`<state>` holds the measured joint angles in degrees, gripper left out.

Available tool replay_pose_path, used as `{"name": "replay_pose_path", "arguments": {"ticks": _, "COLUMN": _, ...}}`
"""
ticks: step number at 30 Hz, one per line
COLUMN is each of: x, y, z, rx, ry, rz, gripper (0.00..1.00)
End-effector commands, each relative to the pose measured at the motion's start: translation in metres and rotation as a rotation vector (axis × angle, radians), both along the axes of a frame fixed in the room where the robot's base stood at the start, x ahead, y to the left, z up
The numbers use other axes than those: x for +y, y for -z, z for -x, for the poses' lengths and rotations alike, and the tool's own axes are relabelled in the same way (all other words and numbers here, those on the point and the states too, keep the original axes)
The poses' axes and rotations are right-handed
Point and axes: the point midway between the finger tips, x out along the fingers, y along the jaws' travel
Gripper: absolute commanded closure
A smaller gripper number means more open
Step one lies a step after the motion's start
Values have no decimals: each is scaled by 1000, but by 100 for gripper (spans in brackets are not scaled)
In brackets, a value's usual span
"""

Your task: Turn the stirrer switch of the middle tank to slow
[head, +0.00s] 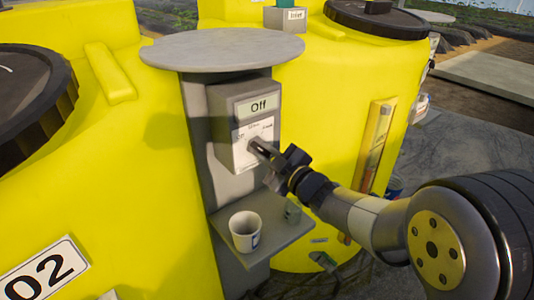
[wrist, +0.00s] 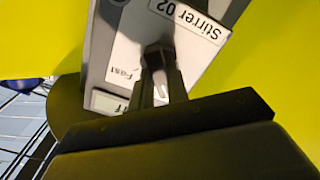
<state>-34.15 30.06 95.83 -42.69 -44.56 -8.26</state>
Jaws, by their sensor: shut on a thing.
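The stirrer switch box (head: 226,146) is grey and mounted on a post between yellow tank surfaces. Its display (head: 258,107) reads "Off". A white scale plate (head: 240,134) lies below the display; its small words are hard to read in the head view. In the wrist view the box appears turned over, with a label "Stirrer 02" (wrist: 188,18) and the word "Fast" on the plate (wrist: 124,72). My gripper (head: 256,146) is at the front of the plate, shut on the switch knob (wrist: 157,54). The fingers and dark wrist hide much of the knob.
A round grey cover (head: 222,48) juts out above the box. A white cup (head: 245,236) stands on the grey shelf (head: 278,236) below. A yellow tank (head: 130,215) with plate "02" (head: 42,270) fills the left. A level gauge (head: 376,145) is at the right.

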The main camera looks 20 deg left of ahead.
Motion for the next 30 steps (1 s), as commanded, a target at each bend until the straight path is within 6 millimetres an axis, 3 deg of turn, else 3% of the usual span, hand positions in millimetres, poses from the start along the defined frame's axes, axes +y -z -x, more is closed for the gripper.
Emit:
{"name": "replay_pose_path", "arguments": {"ticks": 21, "x": 0, "y": -1, "z": 0, "rx": 484, "ry": 0, "rz": -250, "gripper": 100}}
{"name": "replay_pose_path", "arguments": {"ticks": 30, "x": 0, "y": 0, "z": 0, "rx": 609, "ry": 0, "rz": -314, "gripper": 100}}
